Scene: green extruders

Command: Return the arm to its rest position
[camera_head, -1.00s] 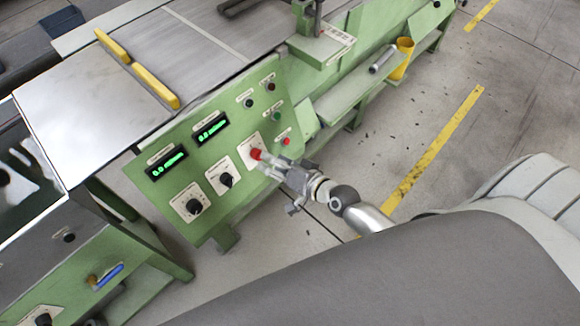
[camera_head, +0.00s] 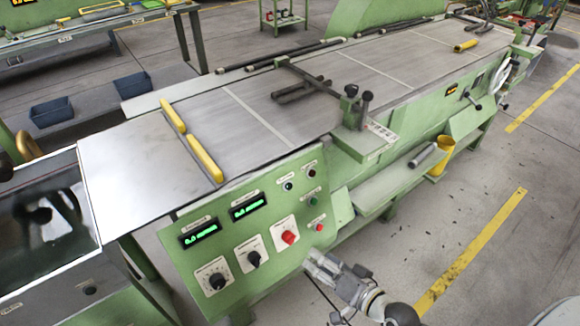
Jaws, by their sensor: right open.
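My right gripper (camera_head: 317,266) is in the lower middle of the head view, with its arm coming in from the bottom right. It is open and empty. Its fingers point up and left toward the green control panel (camera_head: 270,200). The red knob (camera_head: 290,237) on that panel is in plain view, just above and left of the fingertips, with a gap between them. My left gripper is not in view.
The long green machine bed (camera_head: 330,85) runs from left to upper right. A side shelf holds a metal cylinder (camera_head: 422,155) and a yellow cup (camera_head: 443,150). Open floor with a yellow line (camera_head: 480,250) lies to the right. Blue bins (camera_head: 52,112) stand at the upper left.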

